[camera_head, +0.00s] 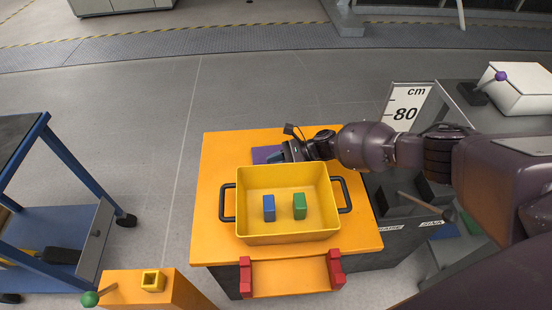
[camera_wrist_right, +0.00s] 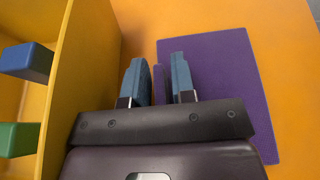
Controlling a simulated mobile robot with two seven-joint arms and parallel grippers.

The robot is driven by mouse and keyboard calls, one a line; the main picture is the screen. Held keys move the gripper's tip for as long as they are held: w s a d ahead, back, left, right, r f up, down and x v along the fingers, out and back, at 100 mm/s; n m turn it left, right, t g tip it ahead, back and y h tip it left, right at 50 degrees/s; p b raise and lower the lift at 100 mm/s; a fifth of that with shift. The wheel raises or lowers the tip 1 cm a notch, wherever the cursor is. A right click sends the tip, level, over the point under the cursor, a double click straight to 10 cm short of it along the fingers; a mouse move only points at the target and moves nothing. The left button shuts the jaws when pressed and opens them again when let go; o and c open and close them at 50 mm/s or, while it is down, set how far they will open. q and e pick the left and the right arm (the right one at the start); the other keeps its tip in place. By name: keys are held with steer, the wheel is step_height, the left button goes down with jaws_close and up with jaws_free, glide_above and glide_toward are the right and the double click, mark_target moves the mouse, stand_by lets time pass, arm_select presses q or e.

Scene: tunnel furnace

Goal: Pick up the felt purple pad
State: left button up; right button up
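The purple felt pad (camera_head: 264,154) lies on the orange tabletop behind the yellow bin, partly hidden by my right gripper in the head view. In the right wrist view the pad (camera_wrist_right: 222,75) lies flat to the right, and my gripper covers part of it. My right gripper (camera_head: 286,153) is low over the pad. In the wrist view its two blue-grey fingers (camera_wrist_right: 158,75) are apart, with a narrow purple strip showing between them. I cannot tell whether the fingers touch it. My left gripper is not in view.
The yellow bin (camera_head: 250,226) with black handles stands close in front of the gripper, holding a blue block (camera_head: 268,208) and a green block (camera_head: 299,206). Red brackets (camera_head: 335,268) sit at the table's front. A blue-framed cart (camera_head: 60,165) stands at left. Orange tabletop (camera_head: 222,150) is bare left of the pad.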

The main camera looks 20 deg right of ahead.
jaws_close()
